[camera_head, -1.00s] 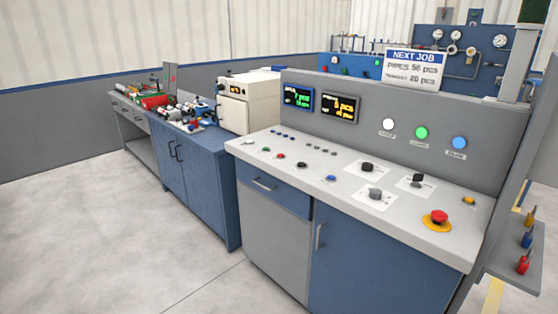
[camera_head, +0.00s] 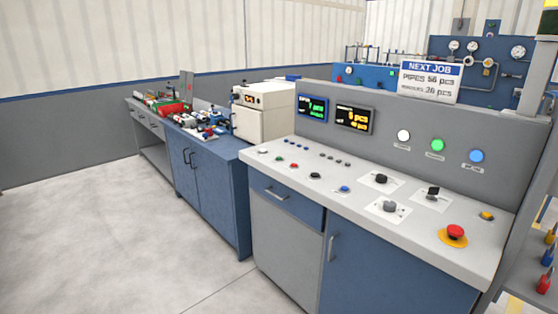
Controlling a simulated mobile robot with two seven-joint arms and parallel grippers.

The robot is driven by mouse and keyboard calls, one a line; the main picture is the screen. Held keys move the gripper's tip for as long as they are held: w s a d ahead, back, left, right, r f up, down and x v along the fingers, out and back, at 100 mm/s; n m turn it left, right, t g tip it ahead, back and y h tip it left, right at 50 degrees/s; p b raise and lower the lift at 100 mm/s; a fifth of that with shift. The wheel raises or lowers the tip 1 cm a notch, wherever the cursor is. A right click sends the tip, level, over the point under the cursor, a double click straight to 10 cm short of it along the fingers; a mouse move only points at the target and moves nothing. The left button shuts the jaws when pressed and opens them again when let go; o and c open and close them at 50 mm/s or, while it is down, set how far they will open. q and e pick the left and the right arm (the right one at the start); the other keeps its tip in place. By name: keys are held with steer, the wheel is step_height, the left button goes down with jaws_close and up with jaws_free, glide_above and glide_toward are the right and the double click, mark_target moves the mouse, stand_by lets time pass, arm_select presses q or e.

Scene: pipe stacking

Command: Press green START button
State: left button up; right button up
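A grey-topped control console (camera_head: 262,148) stands at the right of the head view. A small green button (camera_head: 279,158) sits on its sloping top near the left end, beside a small red button (camera_head: 294,166). A larger round green light or button (camera_head: 437,145) is on the upright back panel, between a white one (camera_head: 404,135) and a blue one (camera_head: 476,156). The labels are too small to read, so I cannot tell which green one is marked START. Neither of my grippers is in view.
A red mushroom button (camera_head: 455,232) on a yellow base, black knobs (camera_head: 381,179) and two displays (camera_head: 313,107) are on the console. A white box (camera_head: 263,112) and a cluttered blue bench (camera_head: 208,175) stand to the left. The floor (camera_head: 90,240) at front left is clear.

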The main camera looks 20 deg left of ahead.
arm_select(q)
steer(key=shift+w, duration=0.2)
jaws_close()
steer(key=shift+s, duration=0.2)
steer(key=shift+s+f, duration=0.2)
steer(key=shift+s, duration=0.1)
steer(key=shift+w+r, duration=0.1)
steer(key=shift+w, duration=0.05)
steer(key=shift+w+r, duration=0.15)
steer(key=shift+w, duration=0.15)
